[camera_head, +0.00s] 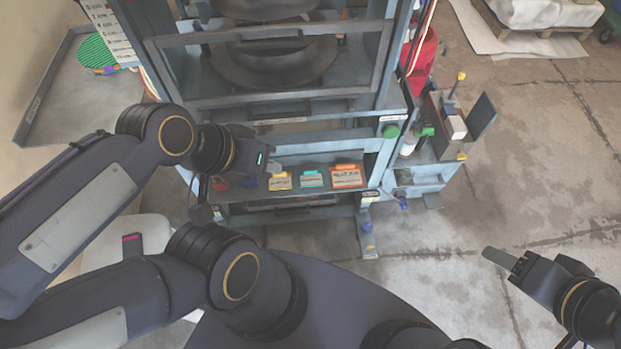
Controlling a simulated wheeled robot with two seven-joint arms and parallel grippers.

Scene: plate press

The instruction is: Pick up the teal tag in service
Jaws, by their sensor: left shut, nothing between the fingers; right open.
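The teal tag (311,179) is on the front ledge of the press, between a yellow tag (280,182) on its left and a larger orange tag (347,178) on its right. My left gripper (273,166) is shut and empty. In the picture its tip is just above the yellow tag, to the left of the teal tag and apart from it. My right gripper (497,257) is open and empty, over the floor at the right, far from the tags.
The blue-grey press (270,104) stands behind the ledge, with a green button (390,131) at its right. A red item (220,184) sits at the ledge's left end. A grey tray (60,108) is at the upper left.

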